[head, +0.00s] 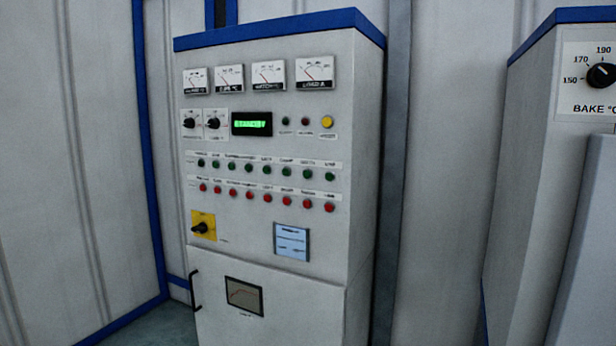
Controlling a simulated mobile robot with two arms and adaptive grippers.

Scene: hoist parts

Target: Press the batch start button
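A tall grey control cabinet (265,221) with a blue top edge stands in the middle of the head view. It has a row of green buttons (266,170) above a row of red buttons (267,198). Near a small lit green display (252,124), which seems to read STANDBY, are a dark green lamp or button (285,121), a dark red one (305,121) and a larger yellow one (327,121). The small labels are too blurred to read, so I cannot tell which is the batch start button. Neither gripper is in view.
The cabinet also has several dial gauges (269,72), two black knobs (213,123) and a yellow-plated rotary switch (203,226). A black door handle (194,290) sticks out low on the left. A second cabinet (540,120) with a BAKE dial (601,75) stands at the right.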

